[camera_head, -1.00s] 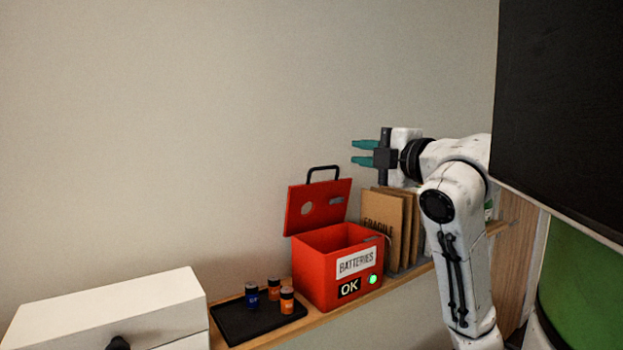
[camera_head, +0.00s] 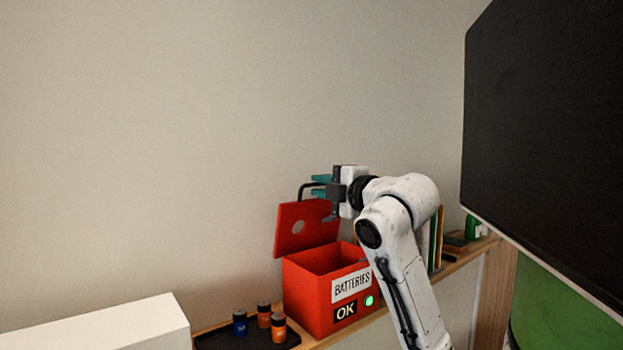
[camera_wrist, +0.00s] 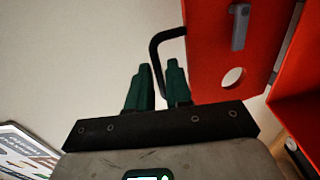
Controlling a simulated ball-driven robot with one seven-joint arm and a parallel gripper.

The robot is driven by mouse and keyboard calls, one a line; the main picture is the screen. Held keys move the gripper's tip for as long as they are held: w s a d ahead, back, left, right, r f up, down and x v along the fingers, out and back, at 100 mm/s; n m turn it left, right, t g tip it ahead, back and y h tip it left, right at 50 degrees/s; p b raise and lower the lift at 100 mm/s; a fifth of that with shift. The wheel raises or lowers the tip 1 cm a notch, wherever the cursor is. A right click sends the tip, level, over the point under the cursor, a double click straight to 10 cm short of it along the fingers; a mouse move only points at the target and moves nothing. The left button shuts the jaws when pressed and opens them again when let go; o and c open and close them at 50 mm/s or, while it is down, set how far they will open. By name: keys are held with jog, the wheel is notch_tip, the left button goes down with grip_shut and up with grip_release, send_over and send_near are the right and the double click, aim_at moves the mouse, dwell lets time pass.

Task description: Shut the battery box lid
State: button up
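The red battery box (camera_head: 305,297) stands on a narrow shelf, with its top open. Its red lid (camera_head: 308,238) stands raised at the back, tilted, with a round hole in it. The black lid handle (camera_head: 301,189) sticks up from the lid's top edge. My gripper (camera_head: 315,186) is at this handle, with its teal fingers apart. In the wrist view, the handle (camera_wrist: 155,48) passes between the fingers (camera_wrist: 158,82), close to the right one; I cannot tell whether they touch. The lid (camera_wrist: 213,55) also shows there, to the right of the fingers.
A black tray (camera_head: 215,341) with a blue battery (camera_head: 240,323) and two orange batteries (camera_head: 278,328) lies left of the box. A white box (camera_head: 110,325) is at the lower left. A dark screen (camera_head: 550,130) hangs at the right. The wall above is clear.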

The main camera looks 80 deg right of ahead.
aim_at(312, 210)
jog(key=shift+p+x, duration=0.35)
jog(key=shift+x, duration=1.45)
jog(key=shift+c, duration=0.3)
grip_shut()
jog(key=shift+f, duration=0.1)
